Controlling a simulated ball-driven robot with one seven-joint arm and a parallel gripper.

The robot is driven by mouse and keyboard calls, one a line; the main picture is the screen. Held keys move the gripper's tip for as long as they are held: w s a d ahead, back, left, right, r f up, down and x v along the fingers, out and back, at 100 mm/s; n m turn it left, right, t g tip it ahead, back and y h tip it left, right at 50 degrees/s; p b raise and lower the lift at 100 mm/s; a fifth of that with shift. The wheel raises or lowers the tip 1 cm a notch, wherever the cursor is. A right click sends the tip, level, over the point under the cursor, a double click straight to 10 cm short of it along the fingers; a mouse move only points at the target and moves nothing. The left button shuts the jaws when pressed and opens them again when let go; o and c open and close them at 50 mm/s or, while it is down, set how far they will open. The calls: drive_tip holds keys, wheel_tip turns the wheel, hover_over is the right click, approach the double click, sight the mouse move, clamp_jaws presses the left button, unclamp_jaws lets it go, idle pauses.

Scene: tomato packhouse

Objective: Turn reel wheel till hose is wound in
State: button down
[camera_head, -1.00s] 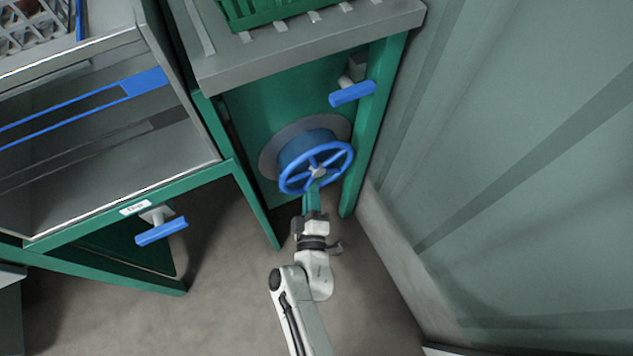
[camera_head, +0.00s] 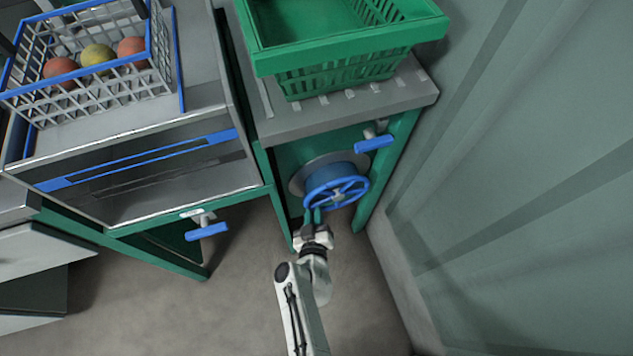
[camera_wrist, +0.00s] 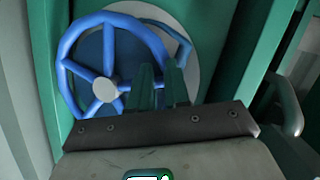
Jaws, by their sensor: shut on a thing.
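The blue spoked reel wheel (camera_head: 338,193) stands at the front of a blue drum (camera_head: 327,172) with a grey disc behind it, in the green frame under a grey bench. My gripper (camera_head: 313,214) is at the wheel's lower left in the head view, shut on the rim. In the wrist view the wheel (camera_wrist: 105,90) fills the upper left. My gripper's green fingers (camera_wrist: 158,86) stand close together there, right of the hub, and cover part of the rim. I cannot make out any hose apart from the drum.
A blue-handled tap (camera_head: 374,143) sits above the wheel at the right; another blue handle (camera_head: 207,231) is on the left bench. A green crate (camera_head: 345,45) is on the bench above. A wall (camera_head: 510,180) is close at the right. The floor (camera_head: 230,315) is clear.

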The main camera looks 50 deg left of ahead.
drive_tip(key=shift+s+r, duration=0.1)
idle(0.3)
drive_tip(key=c, duration=1.1)
unclamp_jaws()
drive_tip(key=shift+r, duration=0.1)
drive_tip(key=p+v, duration=0.6)
drive_tip(key=v, duration=0.4)
drive_tip(key=shift+s+d, duration=0.15)
drive_tip(key=shift+d, duration=0.15)
drive_tip(key=shift+r, duration=0.1)
